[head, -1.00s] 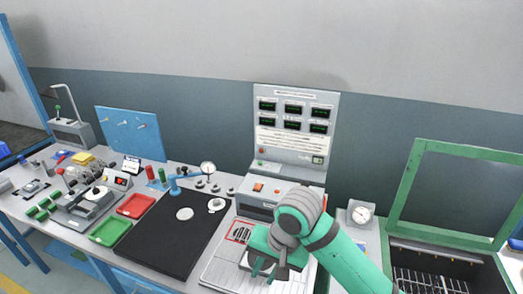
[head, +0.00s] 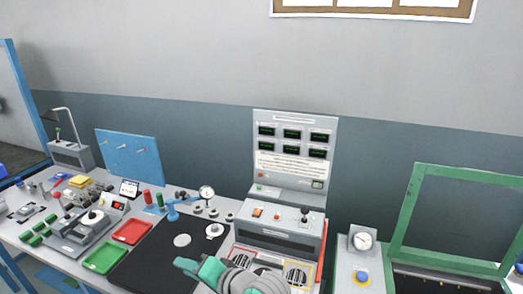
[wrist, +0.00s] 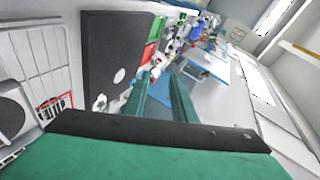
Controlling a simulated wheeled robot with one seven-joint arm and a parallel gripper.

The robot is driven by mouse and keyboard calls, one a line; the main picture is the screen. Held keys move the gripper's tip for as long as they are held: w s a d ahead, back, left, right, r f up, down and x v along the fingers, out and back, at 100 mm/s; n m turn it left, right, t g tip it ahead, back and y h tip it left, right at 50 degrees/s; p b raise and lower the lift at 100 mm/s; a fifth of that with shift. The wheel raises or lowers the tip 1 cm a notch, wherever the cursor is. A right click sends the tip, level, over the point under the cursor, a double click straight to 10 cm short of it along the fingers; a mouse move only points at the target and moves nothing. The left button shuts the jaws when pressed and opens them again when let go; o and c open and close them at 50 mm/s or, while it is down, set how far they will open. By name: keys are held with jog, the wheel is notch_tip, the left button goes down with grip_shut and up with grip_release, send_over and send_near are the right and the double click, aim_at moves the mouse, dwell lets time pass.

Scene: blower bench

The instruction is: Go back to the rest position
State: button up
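My gripper (head: 188,264) shows at the bottom of the head view, in front of the black mat. Part of it is cut off by the lower edge. In the wrist view its two green fingers (wrist: 160,92) stand apart with nothing between them. The gripper is in the air and appears clear of the bench things. My grey wrist joint hides part of the blower station's front.
The blower station (head: 270,238) has two round grilles in front. A gauge box (head: 362,241) and green frame (head: 455,169) stand right.

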jog(key=s+d+f+m+t+h, duration=0.3)
jog(key=s+d+f+t+h, duration=0.15)
jog(key=s+f, duration=0.4)
jog(key=s+d+f+m+t+h, duration=0.3)
jog(key=s+d+f+t+h, duration=0.15)
jog(key=s+f, duration=0.35)
jog(key=s+d+n+h, duration=0.1)
jog(key=s+d+n, duration=0.2)
jog(key=s, duration=0.3)
jog(key=s+d+f+n+h, duration=0.1)
jog(key=s+d+n, duration=0.2)
jog(key=s, duration=0.4)
jog(key=s+d+n+g, duration=0.1)
jog(key=s+d+n, duration=0.2)
jog(key=s, duration=0.3)
jog(key=shift+s+d+f+h, duration=0.15)
jog(key=shift+d+f+h, duration=0.05)
jog(key=shift+d+h, duration=0.2)
